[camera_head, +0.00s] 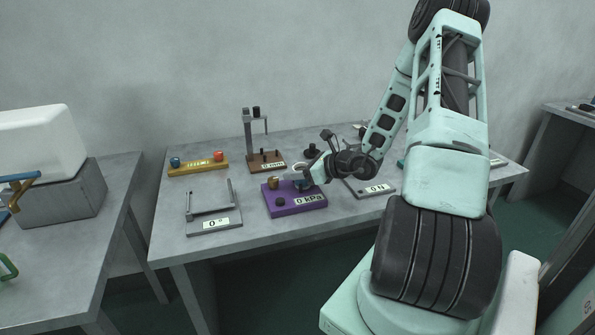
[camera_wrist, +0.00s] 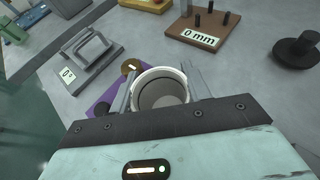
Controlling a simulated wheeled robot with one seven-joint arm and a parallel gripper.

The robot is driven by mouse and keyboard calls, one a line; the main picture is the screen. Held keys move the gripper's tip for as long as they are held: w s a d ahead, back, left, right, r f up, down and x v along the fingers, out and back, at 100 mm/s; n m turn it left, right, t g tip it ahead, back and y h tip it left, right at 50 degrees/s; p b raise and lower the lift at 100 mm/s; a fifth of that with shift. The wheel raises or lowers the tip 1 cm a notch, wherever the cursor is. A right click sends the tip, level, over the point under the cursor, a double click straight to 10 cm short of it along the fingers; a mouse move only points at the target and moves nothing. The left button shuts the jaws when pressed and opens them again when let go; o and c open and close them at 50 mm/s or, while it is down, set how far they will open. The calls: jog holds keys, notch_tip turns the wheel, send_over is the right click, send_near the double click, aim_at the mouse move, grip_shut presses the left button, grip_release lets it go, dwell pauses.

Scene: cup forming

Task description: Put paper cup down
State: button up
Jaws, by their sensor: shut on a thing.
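The paper cup (camera_wrist: 160,74) shows in the wrist view as a round white rim with a grey inside, between the two fingers of my gripper (camera_wrist: 162,88). The gripper is shut on the cup. In the head view my gripper (camera_head: 303,181) is over the back part of the purple device (camera_head: 290,210) labelled 0 kPa. Little of the cup shows there. The purple device also shows in the wrist view (camera_wrist: 96,107), partly hidden by the gripper. I cannot tell whether the cup touches it.
On the grey table are an angle device (camera_head: 214,222) at left, a yellow bar (camera_head: 198,167) with coloured knobs, a brown 0 mm stand (camera_head: 267,160) behind, a black knob (camera_head: 311,150) and a 0 N plate (camera_head: 377,187) at right. Bare table shows between them.

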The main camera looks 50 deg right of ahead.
jog(key=shift+f, duration=0.2)
jog(key=o, duration=0.9)
jog(key=shift+o, duration=0.2)
jog(key=shift+r, duration=0.15)
jog(key=shift+r, duration=0.15)
jog(key=v, duration=1.2)
jog(key=w+a+r+n+g+y, duration=0.1)
jog(key=a+n+g+y, duration=0.2)
jog(key=a+n+g, duration=0.7)
jog(key=w+a+r+n+y, duration=0.25)
jog(key=a+n, duration=0.35)
jog(key=a, duration=1)
jog(key=s+a+r+n+g+h, duration=0.2)
jog(key=s+a+n+h, duration=0.6)
jog(key=s+a+n, duration=0.8)
jog(key=a+n+g, duration=0.1)
jog(key=a+n, duration=0.2)
jog(key=n, duration=0.6)
jog(key=shift+s+a+r, duration=0.2)
jog(key=shift+s+r, duration=0.1)
jog(key=shift+s, duration=0.1)
